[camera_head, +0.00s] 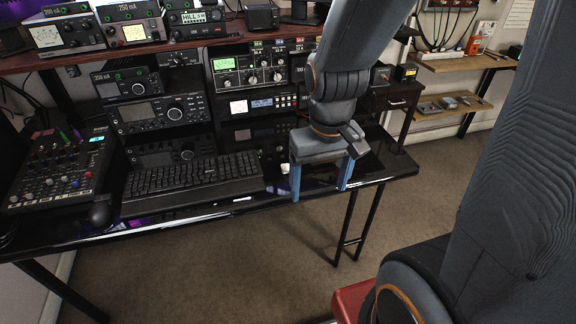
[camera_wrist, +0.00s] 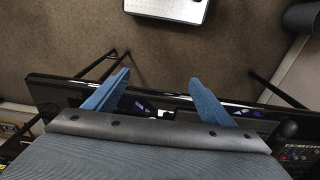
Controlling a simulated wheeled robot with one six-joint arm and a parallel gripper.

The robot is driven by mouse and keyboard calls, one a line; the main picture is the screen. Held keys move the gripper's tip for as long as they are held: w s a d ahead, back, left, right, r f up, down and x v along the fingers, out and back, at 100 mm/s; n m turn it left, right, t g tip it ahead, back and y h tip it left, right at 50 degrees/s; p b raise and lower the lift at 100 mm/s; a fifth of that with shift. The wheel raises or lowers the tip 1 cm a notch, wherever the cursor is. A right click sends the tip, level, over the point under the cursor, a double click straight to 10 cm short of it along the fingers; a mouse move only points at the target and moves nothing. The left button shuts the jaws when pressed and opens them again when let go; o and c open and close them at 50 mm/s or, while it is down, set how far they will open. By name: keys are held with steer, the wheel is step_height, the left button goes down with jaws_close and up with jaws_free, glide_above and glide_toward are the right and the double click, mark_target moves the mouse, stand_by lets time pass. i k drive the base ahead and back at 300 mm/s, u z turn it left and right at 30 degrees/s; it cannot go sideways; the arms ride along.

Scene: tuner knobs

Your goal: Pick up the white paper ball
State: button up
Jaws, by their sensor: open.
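A small white lump, which looks like the white paper ball (camera_head: 285,168), sits on the glossy black desk (camera_head: 240,203) just right of the keyboard. My gripper (camera_head: 320,190) is open and empty, its two blue fingers pointing down at the desk's front edge. In the head view the ball shows just left of the left finger. In the wrist view the fingers (camera_wrist: 159,78) are spread apart. A small whitish patch shows between them near the desk edge, partly cut off by the gripper body; I cannot tell whether it is the ball or a reflection.
The black keyboard (camera_head: 190,178) lies left of the ball, with a mixer (camera_head: 58,170) further left. Radio units (camera_head: 250,75) stand behind. A side table (camera_head: 395,95) stands to the right.

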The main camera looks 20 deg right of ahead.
mark_target(284, 167)
steer(key=k, duration=1.1)
steer(key=z, duration=0.7)
steer(key=i, duration=1.55)
steer(key=u, duration=0.75)
